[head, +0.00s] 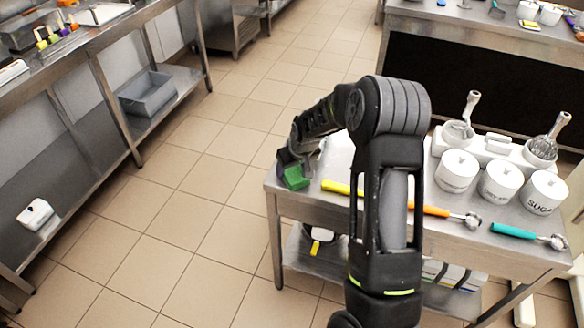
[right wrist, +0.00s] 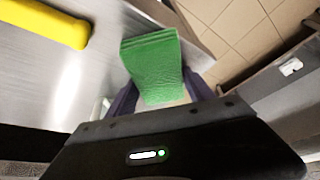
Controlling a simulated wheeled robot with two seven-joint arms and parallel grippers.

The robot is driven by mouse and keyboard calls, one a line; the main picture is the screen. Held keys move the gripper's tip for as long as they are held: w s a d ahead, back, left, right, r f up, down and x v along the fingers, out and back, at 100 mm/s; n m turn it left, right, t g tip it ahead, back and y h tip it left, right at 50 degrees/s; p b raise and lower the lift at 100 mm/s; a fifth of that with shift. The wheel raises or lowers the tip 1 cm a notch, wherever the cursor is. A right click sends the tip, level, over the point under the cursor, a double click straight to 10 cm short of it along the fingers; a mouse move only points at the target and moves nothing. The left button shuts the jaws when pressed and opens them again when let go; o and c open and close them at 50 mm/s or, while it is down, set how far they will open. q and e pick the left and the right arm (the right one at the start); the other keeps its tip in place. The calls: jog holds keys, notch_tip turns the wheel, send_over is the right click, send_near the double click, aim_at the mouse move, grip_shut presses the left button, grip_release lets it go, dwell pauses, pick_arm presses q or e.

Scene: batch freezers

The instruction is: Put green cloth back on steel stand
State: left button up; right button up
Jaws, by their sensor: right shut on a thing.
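The green cloth (head: 296,178) is a folded green pad at the left end of the steel stand (head: 282,194). My right gripper (head: 296,166) is shut on it, seen from above with the arm reaching left across the stand. In the right wrist view the green cloth (right wrist: 153,66) sticks out between the fingers of my right gripper (right wrist: 160,98), near the edge of the steel top. Whether the cloth touches the steel top is hard to tell. My left gripper is out of view.
Yellow (head: 340,187), orange (head: 432,210) and teal (head: 513,231) handled scoops lie along the stand's front. White labelled pots (head: 457,172) and a white holder (head: 491,149) with metal tools stand behind. A long steel counter (head: 95,38) is at left, with open floor between.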

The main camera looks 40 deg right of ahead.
jog(key=o, duration=0.7)
jog(key=shift+f, duration=0.2)
jog(key=o, duration=0.5)
jog(key=shift+r, duration=0.1)
jog(key=shift+r, duration=0.4)
jog(key=b+v, duration=0.1)
jog(key=v, duration=1)
jog(key=shift+s+a+r, duration=0.1)
jog(key=shift+r, duration=0.1)
